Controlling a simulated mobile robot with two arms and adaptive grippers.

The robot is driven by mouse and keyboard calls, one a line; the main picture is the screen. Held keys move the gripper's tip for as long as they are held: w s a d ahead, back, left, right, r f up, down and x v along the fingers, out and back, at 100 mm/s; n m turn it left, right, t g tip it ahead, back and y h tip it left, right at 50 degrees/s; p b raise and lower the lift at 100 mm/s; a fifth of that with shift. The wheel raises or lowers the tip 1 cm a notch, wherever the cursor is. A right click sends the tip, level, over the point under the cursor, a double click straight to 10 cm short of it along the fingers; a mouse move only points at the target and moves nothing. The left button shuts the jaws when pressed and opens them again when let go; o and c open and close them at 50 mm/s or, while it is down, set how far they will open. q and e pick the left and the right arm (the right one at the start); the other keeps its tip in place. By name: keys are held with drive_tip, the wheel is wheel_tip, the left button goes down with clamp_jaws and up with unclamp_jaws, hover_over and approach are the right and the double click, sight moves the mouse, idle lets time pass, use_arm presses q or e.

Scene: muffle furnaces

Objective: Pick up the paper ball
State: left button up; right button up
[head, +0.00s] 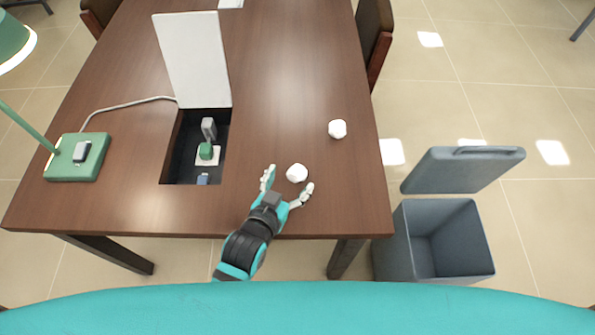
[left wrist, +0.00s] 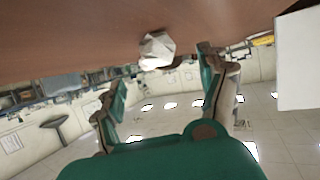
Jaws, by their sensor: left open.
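Two crumpled white paper balls lie on the brown table (head: 290,60). The nearer paper ball (head: 297,173) is close to the table's front edge, and the other paper ball (head: 338,129) lies farther back and to the right. My left gripper (head: 287,184) is open, with its fingers spread on either side of the nearer ball. I cannot tell whether they touch it. In the left wrist view a paper ball (left wrist: 157,50) appears beyond and between the open fingers (left wrist: 165,85). My right gripper is not in view.
An open box (head: 195,165) with a raised white lid (head: 193,60) is set in the table left of the gripper. A green lamp (head: 75,157) stands at the left. A grey bin (head: 440,240) with its lid (head: 463,168) raised stands on the floor at the right.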

sight(295, 173)
use_arm(q)
drive_tip(key=x, duration=0.6)
drive_tip(key=shift+r+p, duration=0.15)
drive_tip(key=shift+p, duration=0.15)
drive_tip(key=c, duration=1)
drive_tip(key=shift+o, duration=0.2)
